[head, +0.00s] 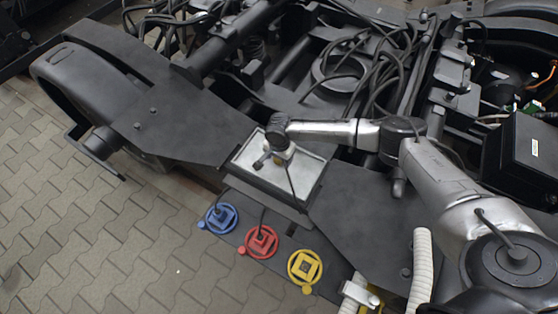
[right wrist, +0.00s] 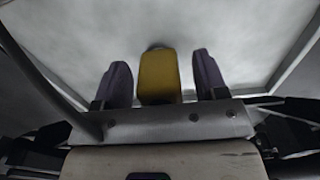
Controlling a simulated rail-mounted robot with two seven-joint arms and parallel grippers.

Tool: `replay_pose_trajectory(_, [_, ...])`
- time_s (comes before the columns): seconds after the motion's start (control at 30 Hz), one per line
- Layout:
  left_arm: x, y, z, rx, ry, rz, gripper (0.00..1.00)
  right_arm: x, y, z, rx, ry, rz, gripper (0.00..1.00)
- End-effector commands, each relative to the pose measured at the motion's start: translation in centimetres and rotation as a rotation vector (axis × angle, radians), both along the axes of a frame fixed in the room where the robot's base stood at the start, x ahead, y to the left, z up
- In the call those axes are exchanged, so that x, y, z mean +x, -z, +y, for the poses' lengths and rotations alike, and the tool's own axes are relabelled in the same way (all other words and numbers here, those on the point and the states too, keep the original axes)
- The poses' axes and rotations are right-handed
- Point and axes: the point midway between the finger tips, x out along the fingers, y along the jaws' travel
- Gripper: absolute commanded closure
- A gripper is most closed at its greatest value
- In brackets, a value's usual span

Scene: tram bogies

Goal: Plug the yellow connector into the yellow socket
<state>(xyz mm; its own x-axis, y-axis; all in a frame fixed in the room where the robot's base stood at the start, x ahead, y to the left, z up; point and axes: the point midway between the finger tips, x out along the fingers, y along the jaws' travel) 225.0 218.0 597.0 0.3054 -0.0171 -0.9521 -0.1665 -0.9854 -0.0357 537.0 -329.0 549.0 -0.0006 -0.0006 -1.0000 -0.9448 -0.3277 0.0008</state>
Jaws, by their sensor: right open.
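The yellow connector (right wrist: 160,76) is a block seen in the right wrist view, between the two dark fingers of my right gripper (right wrist: 161,72). A gap shows on each side of it, so the fingers are open around it and do not visibly touch it. In the head view my right gripper (head: 273,158) is over the light tray (head: 309,181), and the connector is mostly hidden there. The yellow socket (head: 305,267) is a round ring with a square centre, in front of the tray at the right end of a row. My left gripper is not in view.
A red socket (head: 261,241) and a blue socket (head: 221,218) lie left of the yellow one on a dark plate. Dark bogie frame parts (head: 140,100) and cables surround the tray. A white corrugated hose (head: 422,268) stands to the right. Paving (head: 110,240) is clear at lower left.

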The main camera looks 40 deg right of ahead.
Motion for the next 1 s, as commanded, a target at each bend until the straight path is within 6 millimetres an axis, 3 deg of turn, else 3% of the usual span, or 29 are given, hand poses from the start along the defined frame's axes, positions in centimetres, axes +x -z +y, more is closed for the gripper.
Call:
replay_pose_trajectory(0.33, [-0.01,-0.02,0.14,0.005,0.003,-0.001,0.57,0.03,-0.01,0.03,0.000,0.000,-0.001,0.35])
replay_pose_trajectory(0.83, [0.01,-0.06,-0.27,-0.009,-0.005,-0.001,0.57,0.02,0.01,0.03,0.000,0.000,0.000,0.83])
replay_pose_trajectory(1.0, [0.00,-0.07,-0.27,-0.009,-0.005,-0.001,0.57,0.03,-0.01,0.02,0.000,0.000,-0.001,0.85])
